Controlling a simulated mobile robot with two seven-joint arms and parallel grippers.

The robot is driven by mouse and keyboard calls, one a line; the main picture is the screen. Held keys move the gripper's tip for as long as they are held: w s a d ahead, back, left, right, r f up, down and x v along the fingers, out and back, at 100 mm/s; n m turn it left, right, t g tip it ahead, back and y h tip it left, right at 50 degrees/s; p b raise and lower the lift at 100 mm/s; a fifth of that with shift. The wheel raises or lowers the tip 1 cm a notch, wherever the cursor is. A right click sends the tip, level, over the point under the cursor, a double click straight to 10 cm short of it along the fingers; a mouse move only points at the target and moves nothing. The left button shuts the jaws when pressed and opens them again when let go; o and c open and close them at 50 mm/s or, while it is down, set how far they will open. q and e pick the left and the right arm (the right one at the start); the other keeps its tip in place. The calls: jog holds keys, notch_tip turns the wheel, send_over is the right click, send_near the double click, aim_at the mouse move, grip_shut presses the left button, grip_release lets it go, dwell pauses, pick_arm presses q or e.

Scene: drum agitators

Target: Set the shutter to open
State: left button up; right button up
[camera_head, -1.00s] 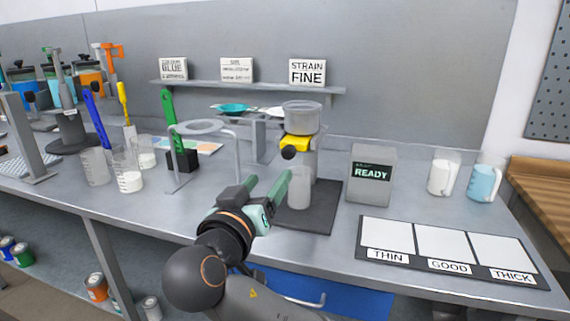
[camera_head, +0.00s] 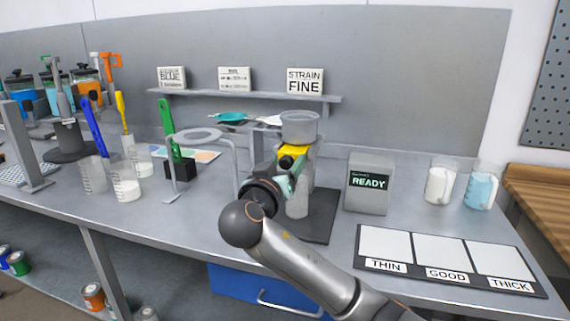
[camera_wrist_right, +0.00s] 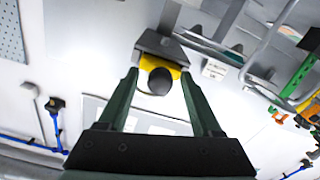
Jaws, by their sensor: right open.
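The yellow shutter (camera_head: 293,150) with its round black knob (camera_head: 286,162) sits under the clear cup (camera_head: 299,126) on the grey stand. My right gripper (camera_head: 290,176) is just below and in front of the knob, partly hiding the stand. In the right wrist view, the open fingers (camera_wrist_right: 160,75) stand on either side of the black knob (camera_wrist_right: 158,82), with the yellow shutter (camera_wrist_right: 150,63) behind it. Gaps show between each finger and the knob. A clear container (camera_head: 297,206) stands below the shutter, partly covered by my gripper. My left gripper is out of view.
A grey box reading READY (camera_head: 369,183) stands right of the stand. A wire ring holder (camera_head: 184,165) is to the left, with a green-handled tool (camera_head: 168,128). A THIN/GOOD/THICK board (camera_head: 447,261) lies at the front right. Beakers (camera_head: 440,182) stand behind it.

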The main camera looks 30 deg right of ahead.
grip_shut()
dwell(0.5)
dwell(0.9)
